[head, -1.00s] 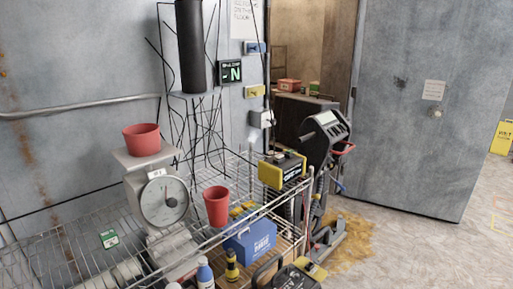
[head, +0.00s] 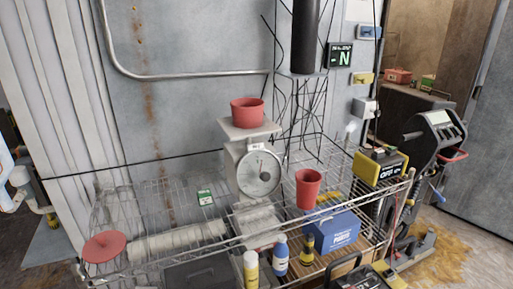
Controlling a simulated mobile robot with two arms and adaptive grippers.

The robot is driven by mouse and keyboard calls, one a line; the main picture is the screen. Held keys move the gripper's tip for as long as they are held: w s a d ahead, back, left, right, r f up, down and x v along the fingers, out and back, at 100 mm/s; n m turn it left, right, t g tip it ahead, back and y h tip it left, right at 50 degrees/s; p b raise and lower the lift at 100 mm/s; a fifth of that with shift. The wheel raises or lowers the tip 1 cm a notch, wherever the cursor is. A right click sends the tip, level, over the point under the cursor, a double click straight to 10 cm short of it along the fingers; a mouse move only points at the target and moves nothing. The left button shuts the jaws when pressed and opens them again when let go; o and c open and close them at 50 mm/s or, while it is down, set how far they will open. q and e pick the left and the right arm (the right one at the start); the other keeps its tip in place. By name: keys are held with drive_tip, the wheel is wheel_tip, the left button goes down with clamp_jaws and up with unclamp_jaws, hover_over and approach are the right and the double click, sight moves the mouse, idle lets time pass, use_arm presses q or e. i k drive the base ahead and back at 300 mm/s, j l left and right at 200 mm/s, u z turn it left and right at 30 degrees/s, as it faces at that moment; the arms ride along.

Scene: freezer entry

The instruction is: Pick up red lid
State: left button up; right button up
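The red lid (head: 104,246) is a flat round disc with a small raised middle. In the head view it lies at the left front corner of the wire rack (head: 150,262), near the front rail. Neither of my grippers shows in the head view, so their state is hidden.
A dial scale (head: 258,172) with a red bowl (head: 247,111) on top stands mid-rack. A white roll (head: 178,241) lies right of the lid.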

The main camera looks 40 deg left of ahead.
sight(104, 246)
drive_tip(key=u, duration=1.35)
